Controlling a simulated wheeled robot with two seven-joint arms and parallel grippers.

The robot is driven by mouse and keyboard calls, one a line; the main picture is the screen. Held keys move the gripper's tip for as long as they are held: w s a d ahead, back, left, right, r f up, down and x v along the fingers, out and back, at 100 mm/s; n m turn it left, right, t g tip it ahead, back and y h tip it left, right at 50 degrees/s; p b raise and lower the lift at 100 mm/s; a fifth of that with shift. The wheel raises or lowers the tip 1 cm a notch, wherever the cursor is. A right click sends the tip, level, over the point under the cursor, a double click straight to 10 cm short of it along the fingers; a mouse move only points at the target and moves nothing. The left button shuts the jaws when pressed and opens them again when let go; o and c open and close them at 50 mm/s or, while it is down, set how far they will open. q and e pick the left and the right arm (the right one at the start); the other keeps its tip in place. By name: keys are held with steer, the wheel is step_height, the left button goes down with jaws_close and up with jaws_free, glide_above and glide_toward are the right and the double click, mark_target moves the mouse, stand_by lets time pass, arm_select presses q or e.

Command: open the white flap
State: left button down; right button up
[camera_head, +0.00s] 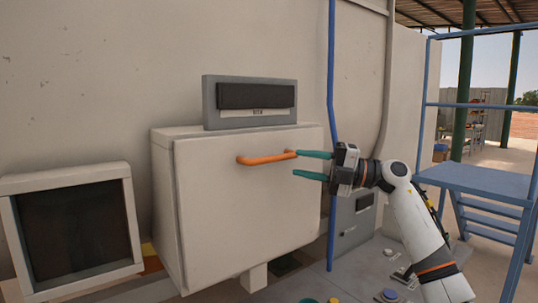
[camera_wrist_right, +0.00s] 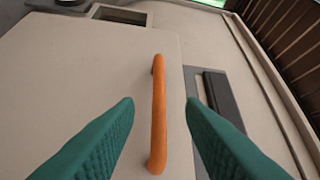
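The white flap (camera_head: 245,205) is the front of a white box on the wall and looks shut. An orange bar handle (camera_head: 266,158) runs along its upper part. My right gripper (camera_head: 297,165) is open at the right end of the handle, its green fingers pointing left. In the right wrist view the orange handle (camera_wrist_right: 158,115) lies between the two spread fingers (camera_wrist_right: 162,108). I cannot tell whether either finger touches it. My left gripper is in neither view.
A grey panel with a dark slot (camera_head: 255,97) sits above the box. A dark screen in a white frame (camera_head: 75,228) stands at the left. A blue pipe (camera_head: 331,120) runs down the wall behind my right gripper. Blue steps (camera_head: 480,180) stand at the right.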

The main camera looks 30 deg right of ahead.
mark_target(278, 160)
steer(key=p+x, duration=0.2)
steer(key=x, duration=0.4)
steer(key=shift+w, duration=0.2)
steer(key=shift+w+a, duration=0.4)
steer(key=shift+a, duration=0.15)
steer(key=shift+c, duration=0.6)
jaws_close()
